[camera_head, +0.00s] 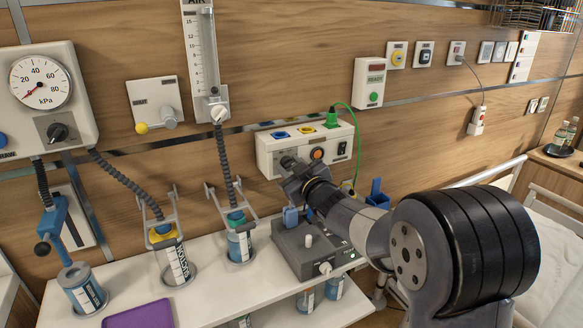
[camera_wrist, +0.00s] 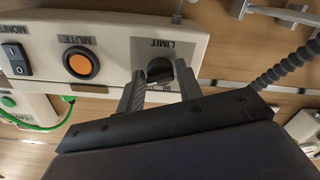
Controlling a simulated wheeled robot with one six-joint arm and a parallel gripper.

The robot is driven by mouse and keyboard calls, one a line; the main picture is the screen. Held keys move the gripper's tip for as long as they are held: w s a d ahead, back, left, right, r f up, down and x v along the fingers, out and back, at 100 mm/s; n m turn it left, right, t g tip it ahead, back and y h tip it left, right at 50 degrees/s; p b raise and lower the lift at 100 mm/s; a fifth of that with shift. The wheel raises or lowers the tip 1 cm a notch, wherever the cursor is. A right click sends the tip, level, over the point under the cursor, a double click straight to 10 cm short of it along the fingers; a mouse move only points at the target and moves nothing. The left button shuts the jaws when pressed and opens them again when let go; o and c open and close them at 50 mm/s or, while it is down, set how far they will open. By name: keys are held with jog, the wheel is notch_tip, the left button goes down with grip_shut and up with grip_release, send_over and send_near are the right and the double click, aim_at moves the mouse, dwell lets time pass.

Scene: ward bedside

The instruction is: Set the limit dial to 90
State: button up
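The limit dial (camera_wrist: 160,71) is a small black knob on the front of a cream wall unit (camera_wrist: 105,30), under the upside-down word LIMIT in the wrist view. My gripper (camera_wrist: 159,79) is open, with one finger on each side of the dial. Small gaps seem to show between knob and fingers; contact cannot be told. The scale marks are mostly hidden, and the pointer's setting cannot be read. In the head view my gripper (camera_head: 288,165) is at the left part of the cream unit (camera_head: 340,151) and hides the dial.
An orange MUTE button (camera_wrist: 81,65) and a black rocker switch (camera_wrist: 16,59) share the panel. A grey box (camera_head: 300,258) stands on the shelf below my arm. A ribbed hose (camera_head: 228,160) hangs left of the unit. A green cable (camera_head: 356,130) plugs in above.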

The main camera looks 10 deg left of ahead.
jog(key=c, duration=0.6)
jog(key=shift+o, duration=0.2)
jog(key=shift+f+n+b, duration=0.15)
jog(key=shift+n+b, duration=0.15)
jog(key=shift+b, duration=0.15)
jog(key=n+b, duration=0.2)
jog(key=b, duration=0.1)
jog(key=shift+f+n, duration=0.1)
jog(key=shift+n, duration=0.3)
jog(key=n+b, duration=0.2)
jog(key=n, duration=0.2)
jog(key=n+b, duration=0.3)
jog(key=n, duration=0.2)
jog(key=n+b, duration=0.3)
jog(key=n, duration=0.2)
jog(key=shift+r, duration=0.25)
jog(key=shift+n, duration=0.3)
